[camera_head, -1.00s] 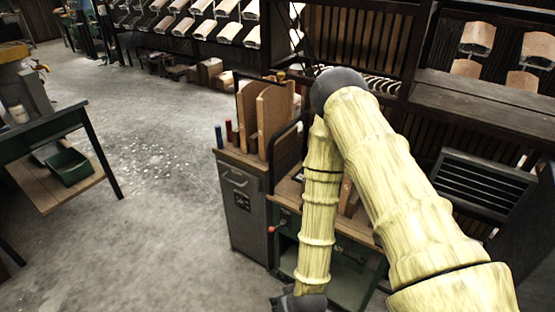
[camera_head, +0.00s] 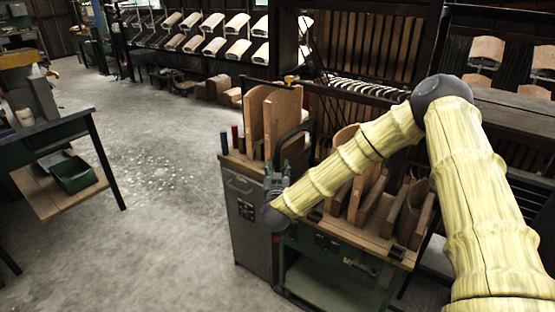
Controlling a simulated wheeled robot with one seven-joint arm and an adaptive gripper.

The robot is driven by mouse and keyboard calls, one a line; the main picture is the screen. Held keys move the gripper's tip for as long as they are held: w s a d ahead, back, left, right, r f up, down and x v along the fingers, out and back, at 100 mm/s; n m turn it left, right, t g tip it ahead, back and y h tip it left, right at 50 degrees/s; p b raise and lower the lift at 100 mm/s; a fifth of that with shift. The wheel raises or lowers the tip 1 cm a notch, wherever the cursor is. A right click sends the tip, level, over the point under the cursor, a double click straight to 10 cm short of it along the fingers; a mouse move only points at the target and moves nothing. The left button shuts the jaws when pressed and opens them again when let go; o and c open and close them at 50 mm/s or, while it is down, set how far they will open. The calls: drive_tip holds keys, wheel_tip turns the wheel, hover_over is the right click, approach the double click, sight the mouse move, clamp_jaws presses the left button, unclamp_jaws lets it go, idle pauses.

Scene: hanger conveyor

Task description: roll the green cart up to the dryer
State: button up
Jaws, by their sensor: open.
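The green cart (camera_head: 330,284) stands at the lower middle, with a wooden top, a green frame and a lower shelf. Upright wooden boards (camera_head: 363,190) stand on it. A dark curved handle (camera_head: 304,131) rises at its left end, partly hidden by my arm. My gripper (camera_head: 277,172) is open and empty, fingers pointing up, close to the handle's left side; I cannot tell whether it touches. My yellow-sleeved arm hides part of the cart. A dark slatted wooden structure (camera_head: 385,38) stands behind; I cannot tell whether it is the dryer.
A grey cabinet (camera_head: 248,225) with boards on top stands just left of the cart. A green-framed table (camera_head: 65,135) with a green bin (camera_head: 74,174) is at the left. Racks of curved pieces (camera_head: 205,35) line the back. The concrete floor (camera_head: 165,200) between is clear.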

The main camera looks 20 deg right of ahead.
sight(278, 160)
drive_tip(key=p+x, duration=0.1)
drive_tip(key=x, duration=0.6)
drive_tip(key=shift+w+f, duration=0.1)
drive_tip(key=shift+w, duration=0.05)
clamp_jaws()
